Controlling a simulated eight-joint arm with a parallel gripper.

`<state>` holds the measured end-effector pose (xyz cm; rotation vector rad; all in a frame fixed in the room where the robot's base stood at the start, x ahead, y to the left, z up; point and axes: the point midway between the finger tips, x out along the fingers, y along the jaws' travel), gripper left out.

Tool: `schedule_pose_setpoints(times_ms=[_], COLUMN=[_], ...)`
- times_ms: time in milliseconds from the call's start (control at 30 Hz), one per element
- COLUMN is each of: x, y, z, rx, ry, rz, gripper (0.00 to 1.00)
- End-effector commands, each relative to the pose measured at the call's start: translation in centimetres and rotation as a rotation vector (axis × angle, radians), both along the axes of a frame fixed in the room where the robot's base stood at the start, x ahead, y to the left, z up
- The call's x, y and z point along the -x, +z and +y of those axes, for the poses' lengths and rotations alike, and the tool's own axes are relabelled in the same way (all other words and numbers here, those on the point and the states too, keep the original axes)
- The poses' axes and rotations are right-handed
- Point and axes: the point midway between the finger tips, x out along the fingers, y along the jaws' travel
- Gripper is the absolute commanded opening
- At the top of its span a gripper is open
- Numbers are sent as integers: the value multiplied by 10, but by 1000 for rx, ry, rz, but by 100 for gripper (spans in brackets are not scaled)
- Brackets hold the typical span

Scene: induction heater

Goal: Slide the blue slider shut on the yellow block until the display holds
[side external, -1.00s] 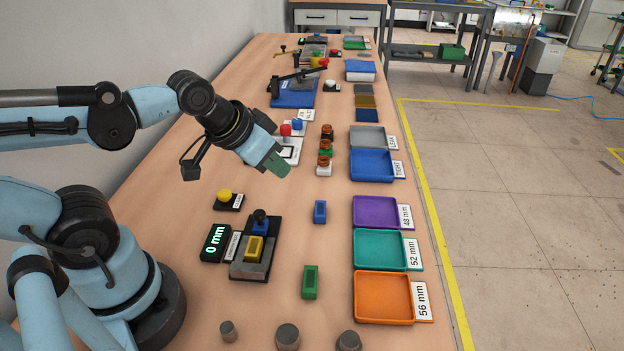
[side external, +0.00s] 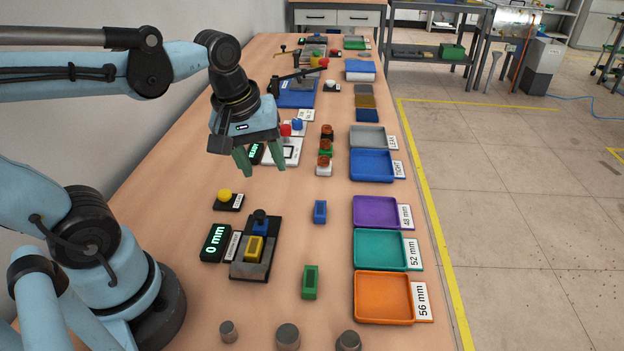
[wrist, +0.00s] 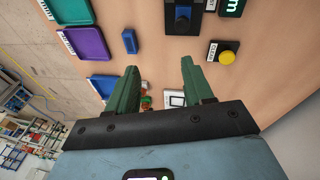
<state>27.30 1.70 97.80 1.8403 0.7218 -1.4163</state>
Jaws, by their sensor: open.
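The yellow block (side external: 254,248) sits in a dark measuring fixture (side external: 251,270) on the table. The display (side external: 215,243) beside the fixture reads "0 mm". My gripper (side external: 262,172) has green fingers, is open and empty, and hangs above the table beyond the fixture. In the wrist view, my gripper (wrist: 158,75) points over the table, with the blue slider (wrist: 182,24) at the top edge. The yellow block is out of that view.
A black box with a yellow button (side external: 225,195) lies between my gripper and the fixture. A blue block (side external: 320,211) and a green block (side external: 310,283) stand to the right. Purple, teal (side external: 381,250) and orange trays line the right edge. Grey cylinders (side external: 288,336) stand in front.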

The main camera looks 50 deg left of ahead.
Motion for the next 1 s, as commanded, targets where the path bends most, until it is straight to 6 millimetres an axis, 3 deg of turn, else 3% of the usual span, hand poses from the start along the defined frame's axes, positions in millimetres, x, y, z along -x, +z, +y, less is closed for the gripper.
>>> schedule_pose_setpoints(times_ms=[200, 333, 567, 1000], x=[8, 11, 12, 12], y=[9, 12, 6, -47], z=[8, 10, 11, 11], rx=[82, 93, 96, 96], ry=[445, 591, 647, 643], rz=[171, 222, 240, 238], gripper=[51, 51, 51, 51])
